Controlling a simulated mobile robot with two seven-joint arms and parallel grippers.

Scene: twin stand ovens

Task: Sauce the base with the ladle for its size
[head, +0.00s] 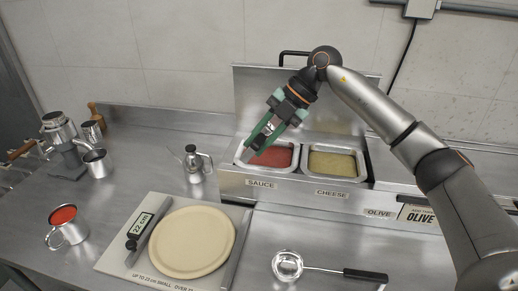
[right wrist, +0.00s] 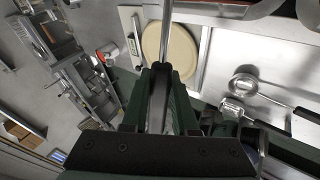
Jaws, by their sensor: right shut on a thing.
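My right gripper (head: 262,136) is over the sauce pan (head: 240,158), pointing down. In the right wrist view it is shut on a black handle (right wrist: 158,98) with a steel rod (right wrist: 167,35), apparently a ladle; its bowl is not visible. The pan holds red sauce (head: 275,156). The round pale base (head: 193,241) lies bare on a board (head: 118,259) at front left, with a gauge (head: 140,226) reading 22 cm. Another ladle (head: 287,265) with a black handle lies on the counter to the right of the base. My left gripper is out of view.
A cheese pan (head: 338,162) stands right of the sauce, with an olive bin (head: 418,214) beyond it. A steel oil can (head: 196,163) stands behind the base. Board lettering reads "UP TO 22 cm SMALL".

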